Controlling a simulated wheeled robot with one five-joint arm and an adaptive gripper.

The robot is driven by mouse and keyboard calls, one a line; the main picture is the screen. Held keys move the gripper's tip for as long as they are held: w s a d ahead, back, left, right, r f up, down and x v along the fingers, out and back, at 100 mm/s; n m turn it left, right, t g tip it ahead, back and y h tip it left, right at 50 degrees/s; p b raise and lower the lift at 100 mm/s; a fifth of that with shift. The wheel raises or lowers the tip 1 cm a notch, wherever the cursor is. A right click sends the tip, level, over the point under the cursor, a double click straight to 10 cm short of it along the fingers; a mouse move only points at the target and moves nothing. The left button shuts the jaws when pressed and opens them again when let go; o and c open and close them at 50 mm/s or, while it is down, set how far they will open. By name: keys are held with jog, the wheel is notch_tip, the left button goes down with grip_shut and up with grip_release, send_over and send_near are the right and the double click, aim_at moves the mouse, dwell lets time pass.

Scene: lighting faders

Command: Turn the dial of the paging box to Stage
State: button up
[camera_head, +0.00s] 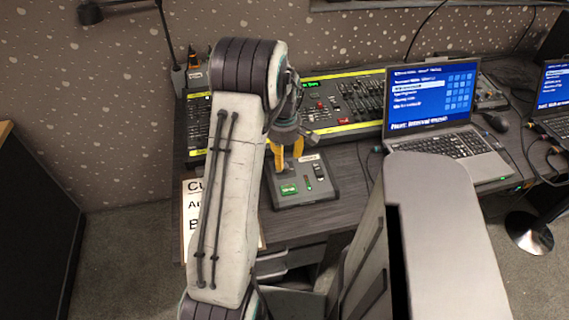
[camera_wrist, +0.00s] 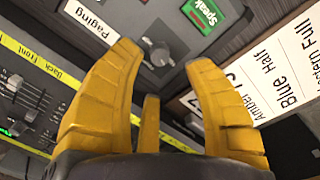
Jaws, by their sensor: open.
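The paging box (camera_head: 310,196) is a grey box on the dark wooden desk, with a green button and small switches on its top. In the wrist view its white "Paging" label (camera_wrist: 91,23), green "Speak" button (camera_wrist: 202,14) and grey dial (camera_wrist: 158,53) show. The dial has a pointed knob, and I cannot read which position it points at. My gripper (camera_head: 287,160) has yellow fingers and is over the back part of the box. In the wrist view my gripper (camera_wrist: 168,70) is open, with the dial between and beyond the fingertips, apparently untouched. The head view hides the dial behind the fingers.
A lighting console (camera_head: 345,104) with faders and yellow strips stands behind the box. An open laptop (camera_head: 432,108) is to the right, with a mouse (camera_head: 495,121) and cables beyond. A white card with printed names (camera_wrist: 283,68) lies beside the box. A lamp (camera_head: 91,13) stands at back left.

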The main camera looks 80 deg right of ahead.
aim_at(285, 166)
jog(key=shift+d+f+p, duration=0.15)
jog(key=shift+f+p, duration=0.25)
jog(key=shift+f, duration=2)
jog(key=shift+c, duration=0.3)
grip_shut()
